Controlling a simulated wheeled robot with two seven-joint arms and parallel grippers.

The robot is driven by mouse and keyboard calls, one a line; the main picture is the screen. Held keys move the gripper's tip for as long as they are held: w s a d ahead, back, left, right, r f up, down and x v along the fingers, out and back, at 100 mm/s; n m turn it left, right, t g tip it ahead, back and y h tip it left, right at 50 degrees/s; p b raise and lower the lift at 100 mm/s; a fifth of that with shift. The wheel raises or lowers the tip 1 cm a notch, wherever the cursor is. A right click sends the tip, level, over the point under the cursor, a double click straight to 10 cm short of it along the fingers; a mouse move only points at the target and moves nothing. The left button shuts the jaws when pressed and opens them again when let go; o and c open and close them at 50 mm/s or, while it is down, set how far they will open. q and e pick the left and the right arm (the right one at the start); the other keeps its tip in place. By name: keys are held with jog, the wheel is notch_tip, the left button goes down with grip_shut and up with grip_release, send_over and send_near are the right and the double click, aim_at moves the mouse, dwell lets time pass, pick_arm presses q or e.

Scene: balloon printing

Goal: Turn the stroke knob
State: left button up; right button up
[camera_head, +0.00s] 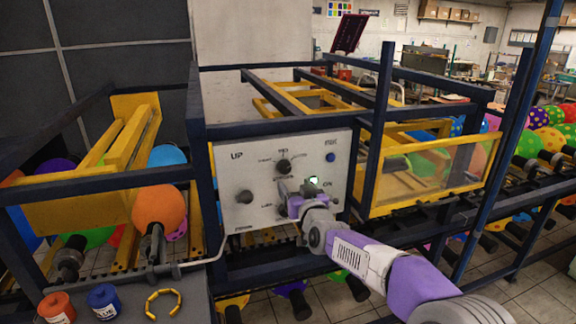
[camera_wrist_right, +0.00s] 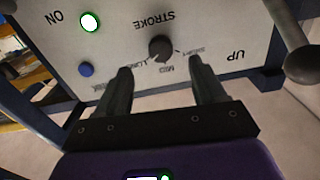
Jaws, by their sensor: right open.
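The stroke knob (camera_head: 284,166) is a dark round knob on the upper middle of the pale control panel (camera_head: 230,165). In the right wrist view the knob (camera_wrist_right: 160,47) shows upside down, with SHORT, MID and LONG labels around it; its exact setting is too small to tell. My right gripper (camera_head: 290,188) is in front of the panel, just below the knob. In the wrist view its two fingers (camera_wrist_right: 160,66) are spread apart, with the knob between and just beyond their tips; I see no contact. My left gripper is not in view.

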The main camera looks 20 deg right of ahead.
aim_at(286, 169)
jog(key=shift+w+r+p, duration=0.2)
jog(key=shift+w+p, duration=0.2)
jog(key=shift+w, duration=1.5)
jog(key=shift+w+r+p, duration=0.15)
jog(key=shift+w+p, duration=0.2)
jog(key=shift+w, duration=1.55)
jog(key=shift+a, duration=0.1)
jog(key=c, duration=1.1)
jog(key=shift+o, duration=0.2)
